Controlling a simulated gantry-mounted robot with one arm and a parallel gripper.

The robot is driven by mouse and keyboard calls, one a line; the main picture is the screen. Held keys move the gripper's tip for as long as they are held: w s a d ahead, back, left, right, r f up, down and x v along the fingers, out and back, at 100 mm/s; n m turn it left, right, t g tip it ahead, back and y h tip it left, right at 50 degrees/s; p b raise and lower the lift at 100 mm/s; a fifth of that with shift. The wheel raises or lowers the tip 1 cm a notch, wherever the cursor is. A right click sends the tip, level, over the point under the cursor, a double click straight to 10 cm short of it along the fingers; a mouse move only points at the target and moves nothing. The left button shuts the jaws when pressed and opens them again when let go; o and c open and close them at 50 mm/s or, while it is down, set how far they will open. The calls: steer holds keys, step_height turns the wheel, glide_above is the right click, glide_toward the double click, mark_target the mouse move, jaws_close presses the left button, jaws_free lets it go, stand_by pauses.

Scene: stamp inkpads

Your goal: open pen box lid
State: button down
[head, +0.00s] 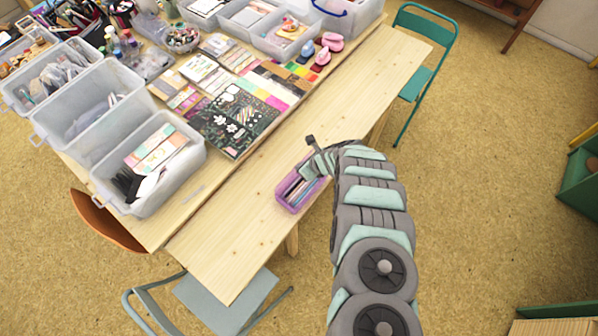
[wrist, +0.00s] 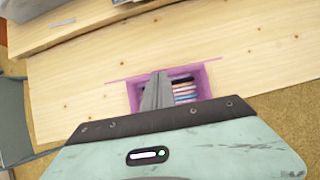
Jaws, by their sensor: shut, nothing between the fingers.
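The purple pen box (head: 284,196) stands on the wooden table near its front edge, with several pens visible inside. In the wrist view the pen box (wrist: 206,82) is open at the top, and pens show to the right of my fingers. A thin pink strip along its far side looks like the lid (wrist: 205,62) seen nearly edge-on; its exact angle is hard to tell. My gripper (wrist: 157,76) is shut and empty, over the box's left and middle part. Its fingers hide part of the inside. I cannot tell whether they touch the box.
The table (head: 237,232) is bare to both sides of the box. Behind it are books and cards (head: 236,118), pink and blue stamp pads (head: 322,56) and clear plastic bins (head: 182,181). A green chair (head: 424,77) stands at the far end, a grey one (head: 222,300) in front.

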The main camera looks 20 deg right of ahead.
steer(key=shift+w+a+r+b, duration=0.1)
steer(key=shift+w+a+b, duration=0.25)
steer(key=shift+w, duration=0.2)
steer(key=shift+w+a+r+b, duration=0.15)
steer(key=shift+w+a+b, duration=0.05)
steer(key=shift+w+b, duration=0.35)
steer(key=shift+w+a+r+b, duration=0.1)
steer(key=shift+w+a+b, duration=0.25)
steer(key=shift+w, duration=0.25)
steer(key=shift+r, duration=0.15)
step_height(320, 180, up, 11)
steer(key=s+p, duration=0.1)
steer(key=p, duration=0.7)
steer(key=shift+s+d+p, duration=0.3)
steer(key=shift+d+p, duration=0.1)
